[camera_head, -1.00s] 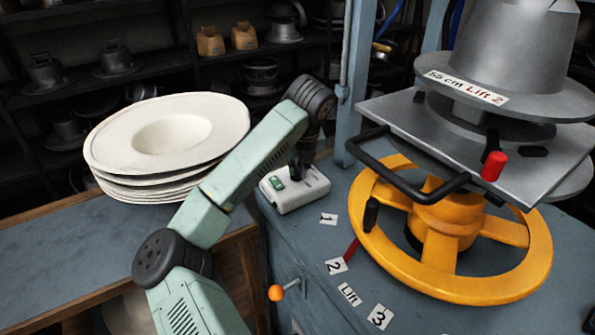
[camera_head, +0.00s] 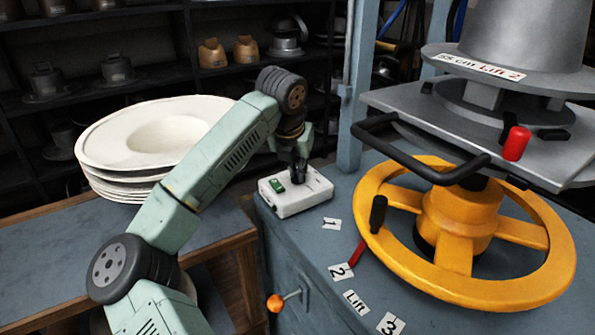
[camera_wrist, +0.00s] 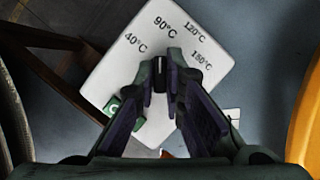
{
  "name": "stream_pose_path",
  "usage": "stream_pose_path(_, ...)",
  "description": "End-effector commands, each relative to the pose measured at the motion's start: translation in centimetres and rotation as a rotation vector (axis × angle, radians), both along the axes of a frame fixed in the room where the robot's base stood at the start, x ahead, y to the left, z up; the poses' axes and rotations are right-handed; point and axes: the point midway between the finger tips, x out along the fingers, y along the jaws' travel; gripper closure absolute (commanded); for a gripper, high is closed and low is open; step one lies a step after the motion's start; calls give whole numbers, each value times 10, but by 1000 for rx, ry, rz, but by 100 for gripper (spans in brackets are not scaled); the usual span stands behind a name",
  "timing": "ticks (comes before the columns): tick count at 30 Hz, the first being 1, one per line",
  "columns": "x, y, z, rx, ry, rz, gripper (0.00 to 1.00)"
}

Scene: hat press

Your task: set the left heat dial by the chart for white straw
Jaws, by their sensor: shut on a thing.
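A white control box (camera_head: 314,196) with a green switch (camera_head: 276,184) stands on the left corner of the blue-grey bench. My gripper (camera_head: 298,178) reaches down onto it from above. In the wrist view my gripper (camera_wrist: 161,82) is shut on a small black dial knob (camera_wrist: 160,66), which is mostly hidden between the fingertips. A 40°C label (camera_wrist: 135,43) is at the left, and a blurred label, perhaps 150°C (camera_wrist: 202,58), at the right. No chart is in view.
A yellow handwheel (camera_head: 545,238) under a grey press plate (camera_head: 430,125) stands right of the box. A stack of white hats (camera_head: 100,150) is at the left.

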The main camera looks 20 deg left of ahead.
Motion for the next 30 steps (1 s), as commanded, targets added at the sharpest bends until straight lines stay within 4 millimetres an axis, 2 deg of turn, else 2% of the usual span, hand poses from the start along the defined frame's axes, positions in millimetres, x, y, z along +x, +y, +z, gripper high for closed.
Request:
stream_pose_path(12,0,0,1,0,0,-8,100)
stream_pose_path(13,0,0,1,0,0,-8,89)
stream_pose_path(21,0,0,0,0,0,-8,71)
stream_pose_path(30,0,0,1,1,0,-7,70)
